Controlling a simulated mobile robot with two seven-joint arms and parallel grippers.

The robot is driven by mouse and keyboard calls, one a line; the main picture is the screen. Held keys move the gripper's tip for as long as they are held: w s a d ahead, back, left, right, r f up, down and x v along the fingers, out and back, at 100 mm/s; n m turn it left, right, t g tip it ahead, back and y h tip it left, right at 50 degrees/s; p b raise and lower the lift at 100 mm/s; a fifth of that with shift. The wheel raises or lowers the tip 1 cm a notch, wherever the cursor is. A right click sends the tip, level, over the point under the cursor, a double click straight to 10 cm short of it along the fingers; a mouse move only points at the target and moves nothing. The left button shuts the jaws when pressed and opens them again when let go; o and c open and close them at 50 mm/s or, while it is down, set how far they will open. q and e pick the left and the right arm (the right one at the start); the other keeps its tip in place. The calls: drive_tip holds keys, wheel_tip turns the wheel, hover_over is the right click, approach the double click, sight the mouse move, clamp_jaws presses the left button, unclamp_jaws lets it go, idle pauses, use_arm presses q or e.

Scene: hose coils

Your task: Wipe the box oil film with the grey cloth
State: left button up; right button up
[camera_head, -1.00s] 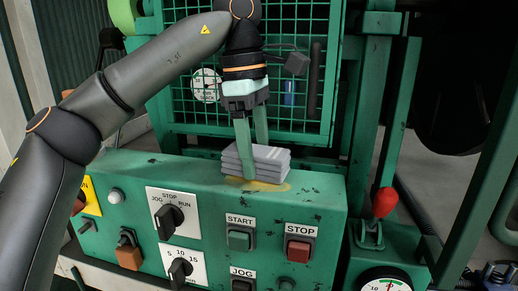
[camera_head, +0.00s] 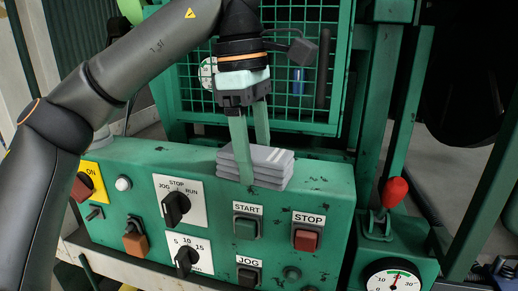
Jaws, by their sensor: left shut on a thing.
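The grey cloth (camera_head: 268,167) is a folded stack lying on the top face of the green control box (camera_head: 330,180), near its front edge. My left gripper (camera_head: 255,160) points down and is shut on the cloth, one finger in front of it and the other partly hidden behind it. No yellow oil film shows on the box top around the cloth; what lies under the cloth is hidden. Small dark specks dot the box top. My right gripper is not in view.
The box front carries knobs and buttons, including a red STOP button (camera_head: 306,239) and a green START button (camera_head: 246,227). A green mesh guard (camera_head: 300,105) stands behind the box. A red-knobbed lever (camera_head: 394,191) and a gauge (camera_head: 394,280) are at the right.

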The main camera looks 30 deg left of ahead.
use_arm(q)
drive_tip(key=shift+s+d, duration=0.25)
drive_tip(key=shift+s, duration=0.8)
drive_tip(key=shift+r+p, duration=0.75)
drive_tip(key=shift+r, duration=2.8)
drive_tip(key=shift+f, duration=0.2)
